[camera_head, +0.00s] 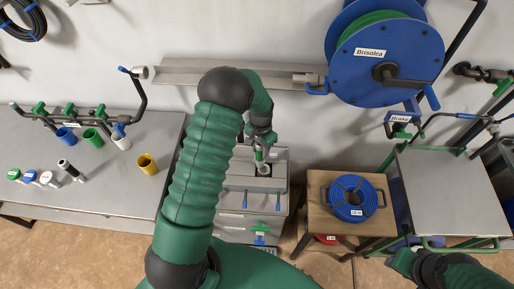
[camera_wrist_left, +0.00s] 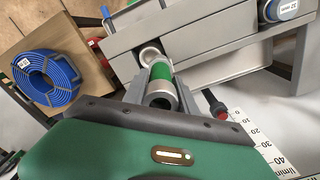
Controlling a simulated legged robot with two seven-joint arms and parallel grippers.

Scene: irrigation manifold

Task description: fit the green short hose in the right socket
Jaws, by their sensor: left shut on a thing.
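My left gripper (camera_head: 262,152) reaches down over a grey box unit (camera_head: 238,198) in the middle of the head view. In the left wrist view the gripper (camera_wrist_left: 162,88) is shut on a short pale grey cylinder with a green band, the green short hose (camera_wrist_left: 160,72). A pale round ring (camera_wrist_left: 151,52), perhaps a socket mouth, lies just beyond the hose at the grey unit. I cannot tell whether they touch, or which socket is the right one. My right gripper (camera_head: 403,262) is at the lower right, dark and partly cut off from clear view; its jaws do not show clearly.
A wooden stool (camera_head: 318,222) with a coiled blue hose (camera_head: 352,198) stands right of the unit. A grey table (camera_head: 110,190) at left bears several coloured cups and caps below a valve pipe. A blue reel (camera_head: 388,60) hangs above. A metal cart (camera_head: 450,195) stands at right.

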